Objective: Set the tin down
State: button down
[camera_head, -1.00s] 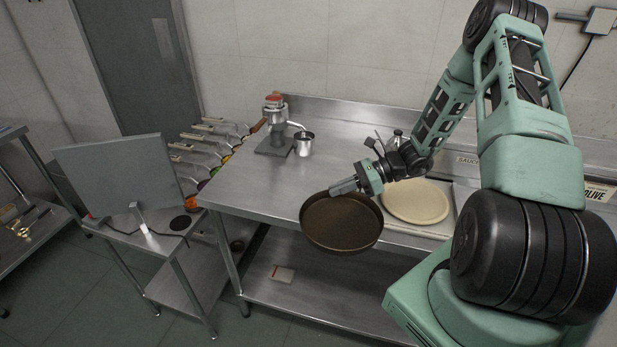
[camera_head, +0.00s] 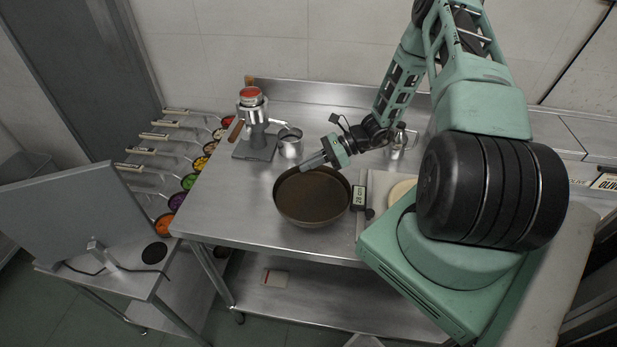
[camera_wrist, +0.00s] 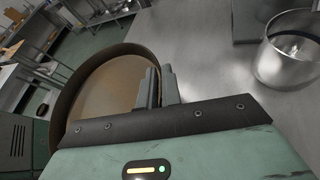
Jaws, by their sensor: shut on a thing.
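The tin is a round, dark brown pan (camera_head: 310,197) with a raised rim, near the front edge of the steel table (camera_head: 225,215). My gripper (camera_head: 318,162) is shut on the tin's far rim. In the wrist view the two fingers (camera_wrist: 157,88) pinch the wall of the tin (camera_wrist: 112,85), whose inside is empty. The tin looks roughly level. I cannot tell whether its base touches the table.
A metal cup (camera_head: 290,143) and a press-like device with a red top (camera_head: 254,120) stand behind the tin. A small label block reading 28 cm (camera_head: 358,197) and a pale disc (camera_head: 401,193) are to its right. Containers of coloured toppings (camera_head: 177,201) line the left.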

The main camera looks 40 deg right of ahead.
aim_at(309, 176)
notch_tip(309, 176, down, 5)
jog(key=shift+p, duration=0.8)
jog(key=shift+f, duration=0.15)
jog(key=shift+f+b, duration=0.55)
jog(key=shift+b, duration=0.05)
jog(key=c, duration=1.6)
grip_release()
jog(key=shift+r, duration=0.2)
